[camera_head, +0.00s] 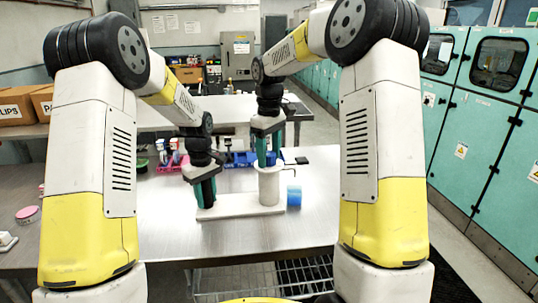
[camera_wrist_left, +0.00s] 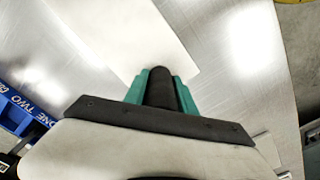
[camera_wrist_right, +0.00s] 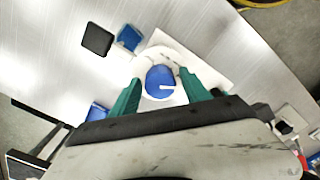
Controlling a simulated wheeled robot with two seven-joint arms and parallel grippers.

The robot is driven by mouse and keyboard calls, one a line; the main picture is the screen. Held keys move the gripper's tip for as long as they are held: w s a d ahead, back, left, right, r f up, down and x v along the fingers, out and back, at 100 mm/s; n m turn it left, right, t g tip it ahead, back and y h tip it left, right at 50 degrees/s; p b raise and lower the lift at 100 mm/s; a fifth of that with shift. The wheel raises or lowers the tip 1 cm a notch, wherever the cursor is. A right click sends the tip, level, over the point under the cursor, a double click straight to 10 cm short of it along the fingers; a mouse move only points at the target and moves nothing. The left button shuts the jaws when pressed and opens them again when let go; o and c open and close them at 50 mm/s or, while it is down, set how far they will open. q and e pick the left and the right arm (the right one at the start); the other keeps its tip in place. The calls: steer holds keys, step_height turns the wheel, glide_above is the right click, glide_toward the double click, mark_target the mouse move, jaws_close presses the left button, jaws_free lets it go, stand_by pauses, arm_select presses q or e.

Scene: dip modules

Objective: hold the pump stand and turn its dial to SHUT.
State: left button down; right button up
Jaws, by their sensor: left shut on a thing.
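The pump stand has a white base plate (camera_head: 240,208) on the steel table and a white round post (camera_head: 269,187) at its right end. My left gripper (camera_head: 205,198) is shut on a dark upright grip (camera_wrist_left: 161,90) at the plate's left end. My right gripper (camera_head: 267,164) points down over the post. In the right wrist view its teal fingers stand open on either side of the blue dial (camera_wrist_right: 158,78), with small gaps. The dial's white pointer line points to the picture's right. No SHUT mark is readable; the dial is hidden in the head view.
A blue bin (camera_head: 243,159) is behind the stand. A pink lid (camera_head: 28,214) lies far left. The table's front is clear.

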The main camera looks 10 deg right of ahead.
mark_target(269, 153)
stand_by(0.3)
step_height(269, 153, up, 12)
stand_by(0.5)
arm_select(q)
steer(key=c, duration=0.9)
jaws_free()
steer(key=shift+c, duration=0.2)
steer(key=shift+r, duration=3.75)
steer(key=shift+r, duration=0.1)
